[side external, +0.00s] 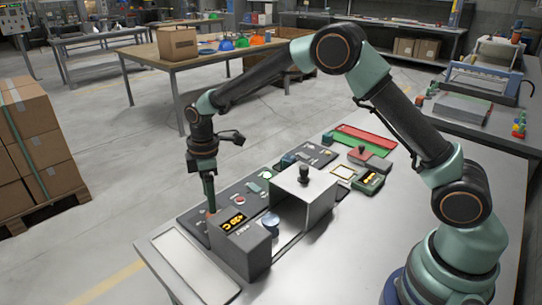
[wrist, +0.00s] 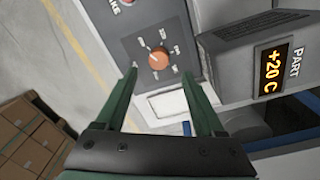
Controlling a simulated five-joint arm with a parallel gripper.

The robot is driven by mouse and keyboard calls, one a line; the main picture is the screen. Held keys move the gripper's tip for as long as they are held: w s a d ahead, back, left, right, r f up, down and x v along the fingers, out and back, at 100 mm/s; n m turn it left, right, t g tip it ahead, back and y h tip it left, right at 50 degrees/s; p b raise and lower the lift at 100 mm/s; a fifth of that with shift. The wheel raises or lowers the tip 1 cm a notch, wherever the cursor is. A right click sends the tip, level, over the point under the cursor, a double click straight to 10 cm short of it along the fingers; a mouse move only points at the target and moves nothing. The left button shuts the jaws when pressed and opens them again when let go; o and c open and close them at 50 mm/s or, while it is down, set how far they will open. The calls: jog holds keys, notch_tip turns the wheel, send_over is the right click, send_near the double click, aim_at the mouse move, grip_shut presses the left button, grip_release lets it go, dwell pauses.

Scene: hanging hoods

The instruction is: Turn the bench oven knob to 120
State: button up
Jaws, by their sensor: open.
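The orange round knob (wrist: 158,59) sits on a dark grey control panel (wrist: 137,47) with white dial marks around it, near the top middle of the wrist view. The marks and the knob's pointer are too small to read surely. My gripper (wrist: 158,76) is open, with its two green fingers to either side of the knob in the picture and nothing between them. In the side view my gripper (side external: 210,206) points down at the panel's near end and largely covers the knob. I cannot tell whether the fingers touch it.
A grey box with a display (wrist: 270,70) reading "+20 C", labelled PART, stands right of the knob. A metal hood (side external: 305,188) with a black handle stands behind it. A white tray (side external: 190,265) lies at the bench's front edge. Red and green plates (side external: 365,140) lie farther back.

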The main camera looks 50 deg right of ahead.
jog(key=shift+w+d+f, duration=0.1)
jog(key=shift+w+f, duration=0.05)
jog(key=shift+f, duration=2.5)
grip_shut()
